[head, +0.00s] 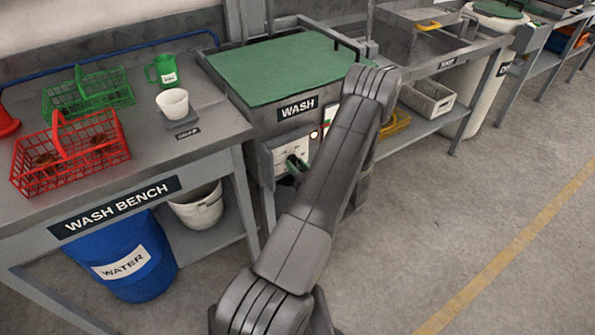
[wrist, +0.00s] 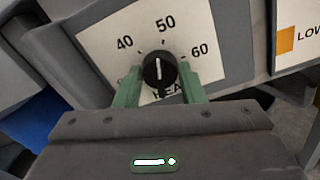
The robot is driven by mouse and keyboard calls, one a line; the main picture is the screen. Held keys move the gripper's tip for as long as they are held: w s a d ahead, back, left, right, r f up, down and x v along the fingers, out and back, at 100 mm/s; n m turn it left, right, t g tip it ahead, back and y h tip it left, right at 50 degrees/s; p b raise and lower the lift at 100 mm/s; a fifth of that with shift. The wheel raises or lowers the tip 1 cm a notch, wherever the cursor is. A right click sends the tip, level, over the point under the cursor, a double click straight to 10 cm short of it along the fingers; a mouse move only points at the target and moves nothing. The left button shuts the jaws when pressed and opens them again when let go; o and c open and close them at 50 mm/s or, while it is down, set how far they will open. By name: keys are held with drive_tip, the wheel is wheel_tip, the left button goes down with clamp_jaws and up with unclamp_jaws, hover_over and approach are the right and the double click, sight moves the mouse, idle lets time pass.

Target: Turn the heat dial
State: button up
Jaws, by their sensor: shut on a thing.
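The heat dial (wrist: 160,72) is a round black knob with a white pointer line, on a white plate (wrist: 206,38) marked 40, 50 and 60. The pointer line runs nearly upright in the wrist view, below the 50. My gripper (wrist: 158,84) has its two green fingers on either side of the knob, shut on it. The fingers and knob partly cover the lettering below. In the head view the dial (head: 293,161) shows small on the front panel of the wash machine (head: 268,119), partly hidden by my arm.
A wash bench (head: 208,148) with a red basket (head: 72,160), a green basket (head: 88,94), a white cup (head: 173,103) and a green mug (head: 163,70) stands at the left. A blue water drum (head: 128,262) is below. The floor at right is clear.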

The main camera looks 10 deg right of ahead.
drive_tip(key=shift+a+f+n+b, duration=0.1)
drive_tip(key=shift+n+b, duration=5.2)
drive_tip(key=shift+b, duration=1.85)
drive_tip(key=shift+a+f+n+b, duration=0.1)
drive_tip(key=shift+n+b, duration=5.2)
drive_tip(key=shift+b, duration=1.85)
drive_tip(key=shift+r+n, duration=0.1)
drive_tip(key=shift+n, duration=0.2)
drive_tip(key=o, duration=1)
drive_tip(key=p+v, duration=0.3)
drive_tip(key=v, duration=1.1)
